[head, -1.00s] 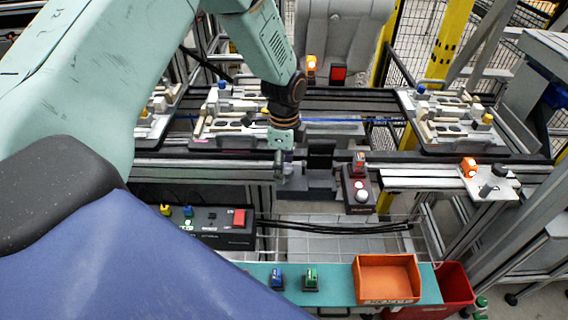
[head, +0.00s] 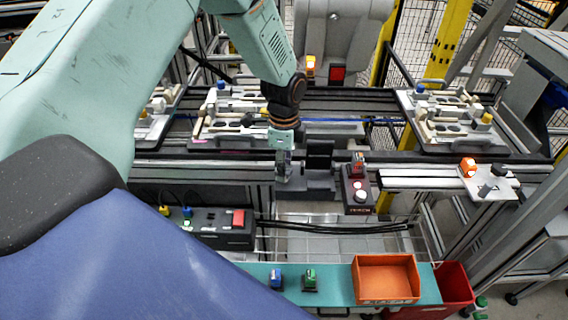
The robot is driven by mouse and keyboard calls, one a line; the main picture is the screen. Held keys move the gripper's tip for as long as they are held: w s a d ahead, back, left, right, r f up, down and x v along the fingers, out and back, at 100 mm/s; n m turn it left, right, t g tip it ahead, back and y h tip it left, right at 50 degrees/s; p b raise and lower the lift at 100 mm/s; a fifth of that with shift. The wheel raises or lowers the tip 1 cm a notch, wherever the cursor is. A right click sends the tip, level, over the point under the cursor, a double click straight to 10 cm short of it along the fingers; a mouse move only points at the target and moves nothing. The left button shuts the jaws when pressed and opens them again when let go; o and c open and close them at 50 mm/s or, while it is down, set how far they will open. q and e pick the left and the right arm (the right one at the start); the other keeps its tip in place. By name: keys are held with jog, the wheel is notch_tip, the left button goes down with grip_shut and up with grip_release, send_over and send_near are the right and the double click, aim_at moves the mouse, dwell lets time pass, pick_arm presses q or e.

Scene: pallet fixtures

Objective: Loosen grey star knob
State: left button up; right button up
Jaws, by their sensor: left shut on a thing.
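My left arm comes in from the left. Its left gripper (head: 283,172) points down at the left side of the dark grey clamp fixture (head: 318,180) on the front rail. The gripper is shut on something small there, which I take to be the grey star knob. The knob itself is hidden by the fingers and too small to make out. My right gripper is not in view.
A dark box with a red and a white button (head: 358,192) stands right of the fixture. Fixture pallets (head: 452,125) lie on the conveyor behind. An orange bin (head: 386,279) sits on the teal shelf (head: 335,292) in front. A control box (head: 215,228) is at the left.

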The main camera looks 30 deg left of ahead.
pick_arm(q)
jog(key=n+p, duration=0.2)
jog(key=n, duration=0.2)
jog(key=shift+r, duration=0.2)
jog(key=n+p, duration=0.3)
jog(key=n, duration=0.3)
jog(key=shift+n, duration=0.3)
jog(key=n+p, duration=0.2)
jog(key=n, duration=0.3)
jog(key=shift+w+p, duration=0.1)
jog(key=shift+p, duration=0.2)
jog(key=n+p, duration=0.1)
jog(key=n, duration=0.4)
jog(key=shift+p, duration=0.35)
jog(key=shift+n, duration=0.5)
jog(key=o, duration=1.2)
jog(key=shift+f, duration=0.1)
jog(key=shift+f, duration=0.1)
